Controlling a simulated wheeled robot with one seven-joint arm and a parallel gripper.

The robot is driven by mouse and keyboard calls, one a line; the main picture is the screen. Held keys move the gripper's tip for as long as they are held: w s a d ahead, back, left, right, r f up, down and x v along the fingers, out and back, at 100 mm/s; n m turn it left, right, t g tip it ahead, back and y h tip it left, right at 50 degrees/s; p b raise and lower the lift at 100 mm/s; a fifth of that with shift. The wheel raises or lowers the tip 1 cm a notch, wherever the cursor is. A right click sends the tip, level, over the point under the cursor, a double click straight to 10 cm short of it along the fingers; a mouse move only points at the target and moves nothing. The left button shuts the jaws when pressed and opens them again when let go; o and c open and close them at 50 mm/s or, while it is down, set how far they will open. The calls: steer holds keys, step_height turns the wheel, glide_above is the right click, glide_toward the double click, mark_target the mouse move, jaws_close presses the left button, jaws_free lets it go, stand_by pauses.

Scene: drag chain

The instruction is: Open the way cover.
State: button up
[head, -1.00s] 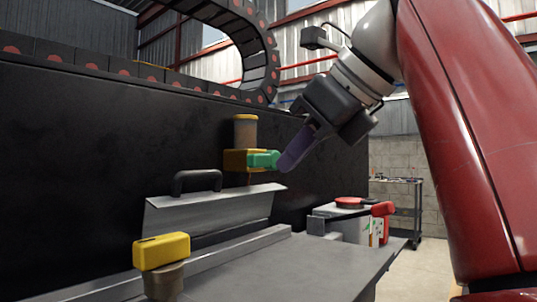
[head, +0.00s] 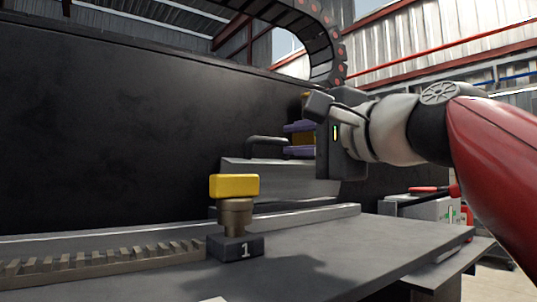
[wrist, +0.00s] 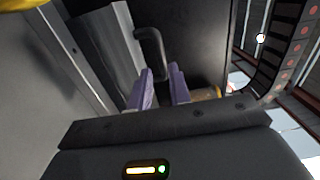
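The way cover (head: 280,178) is a grey sheet-metal panel leaning against the dark wall, in the middle of the head view. Its black handle (head: 262,141) is along its upper edge. In the wrist view the cover (wrist: 105,45) is at upper left and the handle (wrist: 152,45) stands ahead of the fingers. My gripper (head: 288,140) is open, with its two purple fingers one above the other by the handle's right end. In the wrist view the fingers of my gripper (wrist: 160,72) are apart with nothing clearly between them. I cannot tell whether they touch the handle.
A yellow-topped post (head: 235,187) on a block marked 1 stands in front of the cover. A toothed rack (head: 105,260) lies at left. The grey bench top (head: 340,245) is mostly clear. A drag chain (head: 325,40) curves above the dark wall (head: 110,130).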

mark_target(272, 142)
steer(key=p+x, duration=0.1)
steer(key=x, duration=0.7)
steer(key=shift+s, duration=0.1)
steer(key=shift+c, duration=0.2)
jaws_close()
steer(key=shift+d, duration=0.1)
